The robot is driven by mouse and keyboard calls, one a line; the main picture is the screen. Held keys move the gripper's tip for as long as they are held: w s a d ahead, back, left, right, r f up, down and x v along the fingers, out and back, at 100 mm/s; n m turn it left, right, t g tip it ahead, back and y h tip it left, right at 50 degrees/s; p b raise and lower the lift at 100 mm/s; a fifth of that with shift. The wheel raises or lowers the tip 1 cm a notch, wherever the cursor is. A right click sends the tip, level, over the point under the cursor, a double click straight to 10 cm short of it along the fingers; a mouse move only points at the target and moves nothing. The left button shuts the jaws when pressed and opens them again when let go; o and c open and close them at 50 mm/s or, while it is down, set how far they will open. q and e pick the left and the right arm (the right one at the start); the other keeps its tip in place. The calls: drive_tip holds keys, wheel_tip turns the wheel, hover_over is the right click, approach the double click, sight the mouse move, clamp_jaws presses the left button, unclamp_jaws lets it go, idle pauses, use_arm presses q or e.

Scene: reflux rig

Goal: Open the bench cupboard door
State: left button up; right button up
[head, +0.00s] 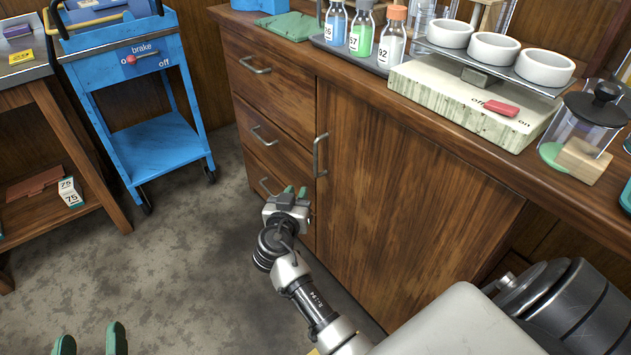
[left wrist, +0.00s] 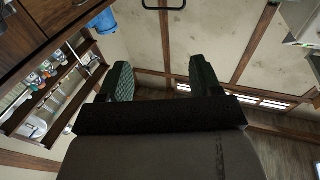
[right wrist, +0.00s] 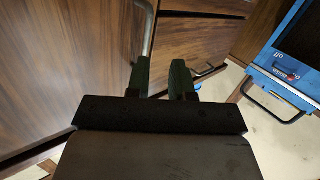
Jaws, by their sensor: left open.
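The bench cupboard door (head: 400,210) is a wide brown wooden panel and looks shut. Its upright metal handle (head: 319,155) is on its left edge, beside the drawers. My right gripper (head: 295,191) is below and left of this handle, near the lowest drawer. In the right wrist view its two green fingers (right wrist: 160,78) are parted by a narrow gap with nothing seen between them. The door handle (right wrist: 149,30) there runs down behind the left finger, so contact cannot be told. My left gripper (head: 90,340) is open and empty at the lower left, far from the door; its fingers (left wrist: 158,80) are wide apart.
Drawers (head: 262,120) with metal handles are left of the door. A blue trolley (head: 155,145) and a wooden shelf table (head: 75,130) stand further left. Bottles (head: 361,35), white bowls (head: 493,48) and a hotplate (head: 440,97) are on the bench. The floor before the drawers is clear.

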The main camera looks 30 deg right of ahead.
sight(315, 160)
use_arm(q)
drive_tip(key=r+t, duration=0.1)
drive_tip(key=s+r+t+b, duration=0.1)
drive_tip(key=r, duration=0.1)
drive_tip(key=s+r+t+h, duration=0.1)
drive_tip(key=r, duration=0.1)
drive_tip(key=shift+b, duration=0.35)
use_arm(e)
drive_tip(key=w+d, duration=0.2)
drive_tip(key=d, duration=0.1)
drive_tip(key=w+d+r+m+h, duration=0.1)
drive_tip(key=w+d, duration=0.1)
drive_tip(key=d, duration=0.1)
drive_tip(key=w+d+r+m+h, duration=0.1)
drive_tip(key=w+d, duration=0.1)
drive_tip(key=d, duration=0.1)
drive_tip(key=shift+w+d+r, duration=0.1)
drive_tip(key=shift+d+r, duration=0.15)
clamp_jaws()
